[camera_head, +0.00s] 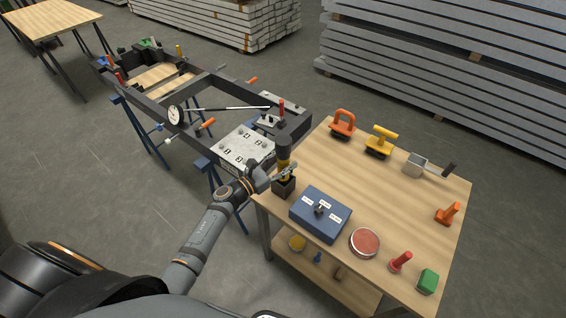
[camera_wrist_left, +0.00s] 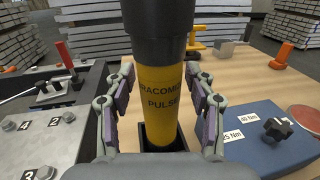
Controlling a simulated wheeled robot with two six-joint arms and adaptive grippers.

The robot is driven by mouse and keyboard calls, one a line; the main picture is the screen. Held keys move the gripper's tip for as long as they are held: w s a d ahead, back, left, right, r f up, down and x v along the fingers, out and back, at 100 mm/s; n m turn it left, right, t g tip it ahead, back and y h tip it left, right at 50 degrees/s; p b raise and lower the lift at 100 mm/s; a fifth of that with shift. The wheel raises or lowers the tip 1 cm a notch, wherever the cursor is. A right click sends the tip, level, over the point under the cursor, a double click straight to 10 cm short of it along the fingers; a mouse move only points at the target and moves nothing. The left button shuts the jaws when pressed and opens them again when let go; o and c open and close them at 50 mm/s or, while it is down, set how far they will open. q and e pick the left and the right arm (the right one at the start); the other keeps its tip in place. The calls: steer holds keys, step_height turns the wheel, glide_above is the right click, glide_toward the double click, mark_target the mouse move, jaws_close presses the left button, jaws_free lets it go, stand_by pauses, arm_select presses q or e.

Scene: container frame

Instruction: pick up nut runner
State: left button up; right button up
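The nut runner (camera_head: 284,160) is an upright tool with a yellow body and a black upper part. It stands in a dark square holder (camera_head: 284,187) at the left edge of the wooden table. In the left wrist view the nut runner (camera_wrist_left: 162,92) fills the middle, and its lower end sits inside the black holder (camera_wrist_left: 147,139). My left gripper (camera_head: 280,176) is at the yellow body. In the wrist view its fingers (camera_wrist_left: 161,98) stand on both sides of the body, with narrow gaps showing, so it looks open around it. My right gripper is not in view.
A blue box (camera_head: 322,218) with a black knob stands close right of the holder. A red round tin (camera_head: 365,243), orange and yellow handled tools and a green block (camera_head: 428,281) are on the table (camera_head: 376,191). A dark frame with a bolted plate (camera_head: 245,148) is at the left.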

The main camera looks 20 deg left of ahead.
arm_select(q)
jaws_close()
